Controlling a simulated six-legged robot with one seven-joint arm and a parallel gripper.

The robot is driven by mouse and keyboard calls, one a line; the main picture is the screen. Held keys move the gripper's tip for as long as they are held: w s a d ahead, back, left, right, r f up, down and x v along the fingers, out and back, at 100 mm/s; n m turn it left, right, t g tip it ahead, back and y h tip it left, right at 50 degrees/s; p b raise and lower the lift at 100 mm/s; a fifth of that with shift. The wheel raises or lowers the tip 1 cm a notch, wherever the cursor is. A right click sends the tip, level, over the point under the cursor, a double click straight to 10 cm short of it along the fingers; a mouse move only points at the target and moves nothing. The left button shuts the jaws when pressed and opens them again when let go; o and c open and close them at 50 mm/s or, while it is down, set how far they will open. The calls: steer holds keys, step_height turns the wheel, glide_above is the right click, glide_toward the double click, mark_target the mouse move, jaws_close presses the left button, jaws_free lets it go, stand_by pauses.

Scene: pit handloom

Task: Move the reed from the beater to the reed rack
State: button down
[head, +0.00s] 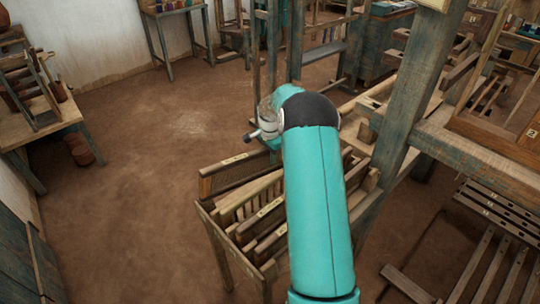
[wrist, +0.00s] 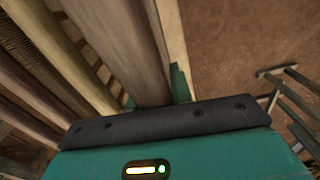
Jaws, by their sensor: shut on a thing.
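My gripper (wrist: 156,92) is shut on a long brown wooden bar, the reed (wrist: 128,42), with a teal finger showing on each side. The bar is the outermost of a row, with bare floor to its right. In the head view my arm hides the grip. The reed (head: 222,181) there appears to be the far, labelled piece, standing higher than its neighbours at the back end of the reed rack (head: 207,216). Whether it rests in the rack or hangs just above it, I cannot tell. I cannot make out the beater for certain.
Several other wooden pieces (head: 262,209) fill the rack close beside the held one. A heavy loom post (head: 407,95) and beam (head: 480,165) stand to the right. A side table (head: 62,122) stands at the left wall. The dirt floor (head: 150,190) left of the rack is clear.

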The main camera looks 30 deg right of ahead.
steer(key=c, duration=1.2)
jaws_free()
steer(key=shift+s+a+f, duration=0.25)
steer(key=shift+a+f, duration=0.15)
steer(key=shift+f, duration=0.1)
steer(key=shift+o, duration=0.2)
step_height(320, 180, up, 21)
steer(key=shift+r, duration=0.2)
